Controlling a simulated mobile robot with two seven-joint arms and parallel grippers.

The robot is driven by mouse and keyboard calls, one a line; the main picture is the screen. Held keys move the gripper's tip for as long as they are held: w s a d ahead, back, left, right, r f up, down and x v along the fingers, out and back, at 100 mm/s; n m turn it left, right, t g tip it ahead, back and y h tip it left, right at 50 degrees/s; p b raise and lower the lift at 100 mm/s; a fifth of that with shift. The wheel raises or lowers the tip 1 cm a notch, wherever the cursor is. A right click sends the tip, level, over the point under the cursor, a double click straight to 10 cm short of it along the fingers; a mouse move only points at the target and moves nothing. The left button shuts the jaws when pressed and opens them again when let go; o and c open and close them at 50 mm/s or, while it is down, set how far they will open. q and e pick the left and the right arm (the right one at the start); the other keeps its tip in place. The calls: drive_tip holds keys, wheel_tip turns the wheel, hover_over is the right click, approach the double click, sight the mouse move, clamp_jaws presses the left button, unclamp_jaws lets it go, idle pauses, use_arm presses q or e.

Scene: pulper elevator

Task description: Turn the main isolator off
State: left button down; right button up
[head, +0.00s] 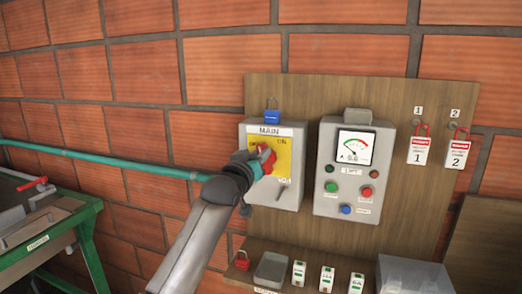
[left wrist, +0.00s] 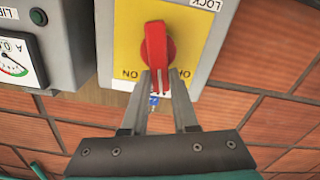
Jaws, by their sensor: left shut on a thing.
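The main isolator is a grey box (head: 288,193) with a yellow plate (head: 284,150) and a red rotary handle (head: 268,158), on the wooden board. It fills the middle of the left wrist view, upside down, with the red handle (left wrist: 155,45) standing about vertical in that picture, between the ON and OFF marks. My left gripper (head: 262,162) is at the handle. In the left wrist view its fingers (left wrist: 162,80) are shut on the handle's lower end. The gripper hides part of the handle and plate in the head view. My right gripper is out of view.
A meter panel (head: 339,190) with buttons stands close right of the isolator. Numbered tags (head: 419,151) hang at right. A red padlock (head: 241,260) and several small items sit below. A green pipe (head: 120,162) runs along the brick wall.

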use_arm(q)
drive_tip(key=shift+w+a+f+n+p, duration=0.1)
drive_tip(key=shift+a+f+n+p, duration=0.25)
drive_tip(key=shift+n+p, duration=1.4)
drive_tip(key=shift+w+a+f+n+p, duration=0.15)
drive_tip(key=shift+f+n, duration=0.3)
drive_tip(key=shift+n, duration=2.75)
drive_tip(key=shift+w+a+f+n+p, duration=0.1)
drive_tip(key=shift+a+f+n+p, duration=0.3)
drive_tip(key=shift+n+p, duration=1.35)
drive_tip(key=shift+n+b, duration=0.7)
drive_tip(key=shift+n, duration=0.1)
drive_tip(key=c, duration=0.7)
unclamp_jaws()
drive_tip(key=shift+s, duration=0.15)
